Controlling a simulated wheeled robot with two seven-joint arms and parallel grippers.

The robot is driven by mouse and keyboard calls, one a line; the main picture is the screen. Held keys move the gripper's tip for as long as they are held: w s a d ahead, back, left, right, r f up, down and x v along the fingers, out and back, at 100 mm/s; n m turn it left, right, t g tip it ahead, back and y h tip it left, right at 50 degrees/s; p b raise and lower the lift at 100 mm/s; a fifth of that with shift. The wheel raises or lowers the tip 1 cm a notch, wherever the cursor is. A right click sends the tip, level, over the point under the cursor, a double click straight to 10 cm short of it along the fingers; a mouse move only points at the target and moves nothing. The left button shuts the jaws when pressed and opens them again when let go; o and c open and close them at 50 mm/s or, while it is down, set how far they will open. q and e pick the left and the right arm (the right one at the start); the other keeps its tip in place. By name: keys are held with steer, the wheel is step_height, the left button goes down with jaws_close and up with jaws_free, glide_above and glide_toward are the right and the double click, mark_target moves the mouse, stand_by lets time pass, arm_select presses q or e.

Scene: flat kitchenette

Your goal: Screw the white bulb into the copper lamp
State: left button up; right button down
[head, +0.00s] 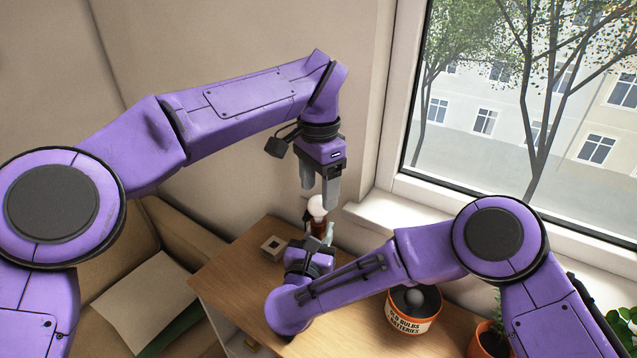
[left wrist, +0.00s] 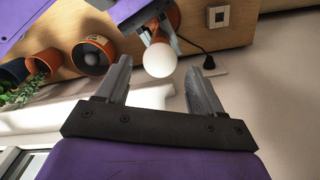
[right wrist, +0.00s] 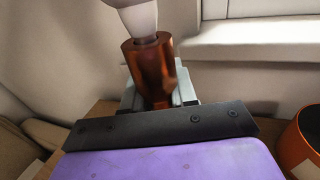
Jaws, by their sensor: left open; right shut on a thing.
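The white bulb (head: 317,206) stands upright in the top of the copper lamp (head: 317,228). In the right wrist view the white base of the bulb (right wrist: 139,17) meets the top of the lamp's copper cylinder (right wrist: 150,68). How far it is screwed in cannot be told. My right gripper (head: 318,243) is shut on the lamp's copper body, low down. My left gripper (head: 319,201) points down from above, open, with its fingers on either side of the bulb. In the left wrist view the bulb (left wrist: 160,58) shows between the two open fingers, apart from both.
An orange bucket labelled for old bulbs and batteries (head: 412,318) stands at right, holding a round bulb. A potted plant (head: 492,338) is further right. Wall and window sill lie behind.

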mark_target(318, 216)
arm_select(q)
step_height(318, 216, down, 8)
steer(key=shift+r, duration=0.25)
